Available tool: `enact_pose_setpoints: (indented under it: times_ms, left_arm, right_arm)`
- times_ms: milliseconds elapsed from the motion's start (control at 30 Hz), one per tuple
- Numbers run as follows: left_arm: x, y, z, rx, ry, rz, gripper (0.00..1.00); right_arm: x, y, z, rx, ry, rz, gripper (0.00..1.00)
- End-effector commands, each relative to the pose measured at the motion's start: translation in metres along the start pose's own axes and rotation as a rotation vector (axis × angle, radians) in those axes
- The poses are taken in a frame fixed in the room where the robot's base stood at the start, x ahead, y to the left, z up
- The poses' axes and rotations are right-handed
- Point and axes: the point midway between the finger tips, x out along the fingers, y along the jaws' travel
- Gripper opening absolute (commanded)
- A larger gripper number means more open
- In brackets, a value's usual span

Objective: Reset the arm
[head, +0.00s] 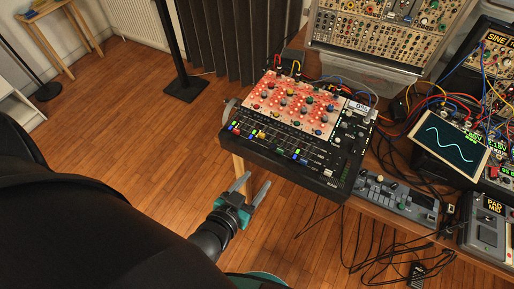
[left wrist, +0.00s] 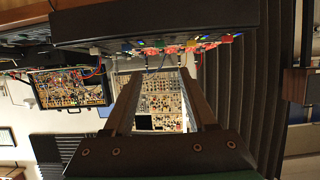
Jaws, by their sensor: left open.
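My left gripper (head: 250,189) is open and empty in the head view. It hangs in front of the near left edge of the desk, below and beside a red and black mixer (head: 290,125). In the left wrist view, the two fingers of my left gripper (left wrist: 163,80) stand apart with nothing between them. The mixer's dark underside and edge (left wrist: 150,28) fill the top of that view, close to the fingers. My right gripper is in neither view.
A wooden desk (head: 395,218) carries the mixer, a small grey device (head: 398,200), a screen with a wave (head: 450,146) and modular synth racks (head: 385,40). Loose cables hang below the desk's front edge. A black stand (head: 186,86) stands behind. The wooden floor (head: 130,120) to the left is clear.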

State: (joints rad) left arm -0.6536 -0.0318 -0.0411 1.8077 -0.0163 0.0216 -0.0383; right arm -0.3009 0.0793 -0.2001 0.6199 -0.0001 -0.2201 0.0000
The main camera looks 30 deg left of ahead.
Motion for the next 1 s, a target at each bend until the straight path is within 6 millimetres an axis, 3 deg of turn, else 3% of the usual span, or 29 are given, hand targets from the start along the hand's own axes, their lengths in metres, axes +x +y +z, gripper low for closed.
enact_pose_setpoints:
  times_ms: [267,367,467,667,800,1000]
  left_arm:
    - [0.001,0.0,0.003,0.0,-0.005,0.001,0.57]
    - [0.005,0.003,0.023,0.002,-0.041,0.01,0.57]
    - [0.012,0.009,0.068,0.006,-0.127,0.028,0.57]
    - [0.014,0.019,0.196,0.03,-0.383,0.074,0.57]
    - [0.001,0.018,0.281,0.058,-0.568,0.097,0.57]
    - [-0.036,0.003,0.384,0.108,-0.828,0.11,0.57]
  right_arm:
    - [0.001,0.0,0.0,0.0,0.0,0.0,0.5]
    - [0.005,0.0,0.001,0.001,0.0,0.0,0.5]
    - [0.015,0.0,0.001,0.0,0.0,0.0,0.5]
    - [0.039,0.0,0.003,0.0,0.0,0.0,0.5]
    - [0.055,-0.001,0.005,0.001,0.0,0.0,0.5]
    - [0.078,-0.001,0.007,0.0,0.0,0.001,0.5]
